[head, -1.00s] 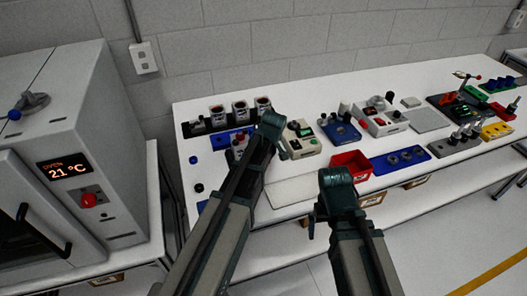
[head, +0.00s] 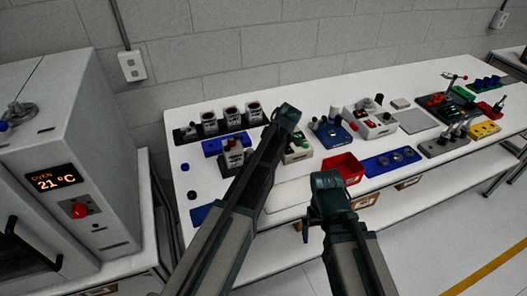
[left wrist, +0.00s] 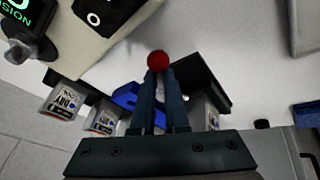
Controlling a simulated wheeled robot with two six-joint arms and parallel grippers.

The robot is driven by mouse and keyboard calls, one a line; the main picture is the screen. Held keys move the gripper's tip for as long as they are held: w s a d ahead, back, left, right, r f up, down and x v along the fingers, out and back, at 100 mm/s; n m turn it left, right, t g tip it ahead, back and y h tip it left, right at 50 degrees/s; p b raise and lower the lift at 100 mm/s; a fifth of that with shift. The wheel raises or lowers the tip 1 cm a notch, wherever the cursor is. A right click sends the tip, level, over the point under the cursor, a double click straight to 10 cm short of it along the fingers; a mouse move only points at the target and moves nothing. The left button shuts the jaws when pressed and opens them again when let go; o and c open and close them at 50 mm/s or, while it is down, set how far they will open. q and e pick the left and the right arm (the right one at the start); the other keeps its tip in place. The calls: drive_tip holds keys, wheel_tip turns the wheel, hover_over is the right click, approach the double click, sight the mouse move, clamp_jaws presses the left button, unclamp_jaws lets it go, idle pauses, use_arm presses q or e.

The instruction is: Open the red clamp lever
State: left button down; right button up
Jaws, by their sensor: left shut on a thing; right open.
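The red ball knob of the clamp lever (left wrist: 158,61) shows in the left wrist view at the tips of my left gripper (left wrist: 157,76). The two fingers are close together and shut on it. The dark clamp body (left wrist: 195,75) lies behind the fingers, partly hidden by them. In the head view the clamp (head: 231,158) stands at the left part of the bench, beside my left arm; my left fingertips are hidden there by the arm. My right gripper (head: 306,231) is open and empty at the bench's front edge, pointing down.
Several labelled cups (head: 231,116) stand behind a blue block (head: 226,143). A cream device (head: 298,147) is right of the left arm. A red bin (head: 343,167) and blue tray (head: 391,161) lie further right. An oven (head: 70,185) stands left.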

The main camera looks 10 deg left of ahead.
use_arm(q)
drive_tip(key=shift+w, duration=0.1)
idle(0.4)
drive_tip(key=c, duration=1.2)
unclamp_jaws()
drive_tip(key=shift+r, duration=0.1)
drive_tip(key=p+v, duration=1.2)
drive_tip(key=v, duration=0.1)
drive_tip(key=shift+d+r, duration=0.25)
